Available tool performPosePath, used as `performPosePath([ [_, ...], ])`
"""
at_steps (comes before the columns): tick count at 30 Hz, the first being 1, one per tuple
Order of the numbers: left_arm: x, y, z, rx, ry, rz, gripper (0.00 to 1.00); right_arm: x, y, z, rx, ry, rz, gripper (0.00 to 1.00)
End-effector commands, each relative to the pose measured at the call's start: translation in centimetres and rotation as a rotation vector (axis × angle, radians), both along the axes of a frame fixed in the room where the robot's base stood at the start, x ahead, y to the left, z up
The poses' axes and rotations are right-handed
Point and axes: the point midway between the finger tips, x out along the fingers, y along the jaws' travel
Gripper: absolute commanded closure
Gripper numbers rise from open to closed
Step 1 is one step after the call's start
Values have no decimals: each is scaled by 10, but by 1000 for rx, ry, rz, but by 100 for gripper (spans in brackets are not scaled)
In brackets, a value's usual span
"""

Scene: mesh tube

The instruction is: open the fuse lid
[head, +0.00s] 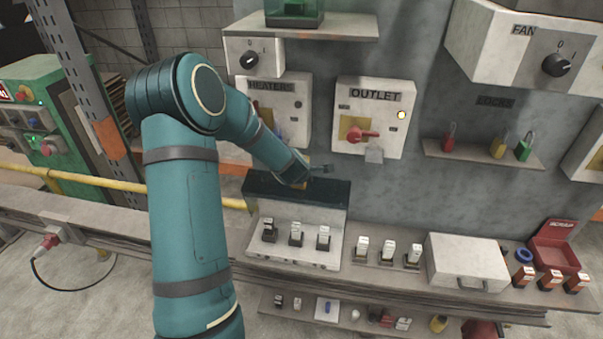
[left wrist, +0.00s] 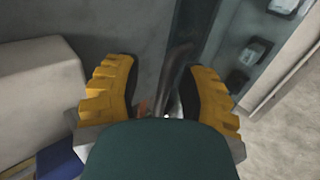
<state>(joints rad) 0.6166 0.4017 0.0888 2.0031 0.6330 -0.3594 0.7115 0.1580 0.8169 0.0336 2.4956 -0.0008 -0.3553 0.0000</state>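The fuse box (head: 290,258) is a pale box on the bench, with a row of 3 fuses (head: 296,236) showing on its sloped face. Its dark lid (head: 332,193) is up behind the fuses, which are uncovered. My left gripper (head: 310,174) is at the upper edge of the lid and partly hidden by my arm. In the left wrist view its yellow fingers (left wrist: 165,92) are wide apart, with a thin dark bar (left wrist: 180,58) beyond the gap. I cannot tell if they touch the lid. My right gripper is not in view.
The outlet switch panel (head: 372,110) and heaters panel (head: 280,98) are on the wall above. Loose fuses (head: 388,249) and a closed pale case (head: 466,261) stand right of the box. A padlock shelf (head: 480,155) is at the right. A yellow rail (head: 110,182) runs at the left.

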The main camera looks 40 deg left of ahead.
Motion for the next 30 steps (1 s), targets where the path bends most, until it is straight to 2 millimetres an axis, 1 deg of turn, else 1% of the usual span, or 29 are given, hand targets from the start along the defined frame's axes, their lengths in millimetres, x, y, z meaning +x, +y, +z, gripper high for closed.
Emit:
performPosePath([
  [4, -1, 0, 0, 0, 1, 1, 59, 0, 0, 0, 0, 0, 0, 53],
  [8, -8, -4, 7, 1, 2, 1, 59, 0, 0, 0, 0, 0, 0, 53],
  [21, -57, -35, 63, 2, -3, 0, 59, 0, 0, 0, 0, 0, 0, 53],
  [25, -67, -41, 74, 1, -3, 1, 59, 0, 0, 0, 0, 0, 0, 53],
  [30, -74, -46, 81, 1, -1, 0, 59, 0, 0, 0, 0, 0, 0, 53],
])
